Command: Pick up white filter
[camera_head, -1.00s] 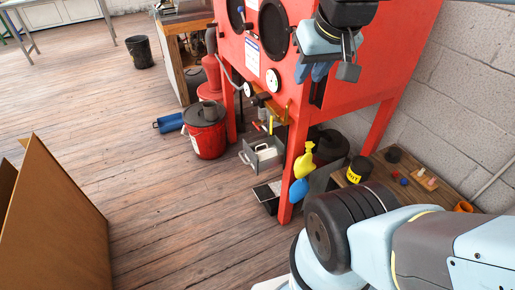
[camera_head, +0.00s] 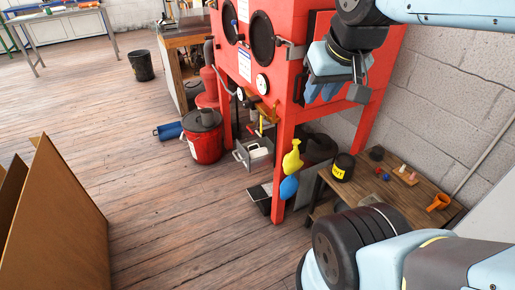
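A small white object (camera_head: 259,150) lies in an open grey metal tray (camera_head: 241,156) on the floor under the red cabinet. It may be the white filter, but it is too small to tell. My gripper (camera_head: 322,92) hangs at the upper right, in front of the red cabinet and well apart from the tray. Its fingers point down and look empty; their gap does not show clearly.
The red cabinet (camera_head: 335,105) stands on legs. A yellow spray bottle (camera_head: 292,160) and a blue one (camera_head: 288,188) hang by its front leg. A low wooden table (camera_head: 405,200) holds small parts. A red bucket (camera_head: 205,147) stands left. Wooden floor is clear at centre left.

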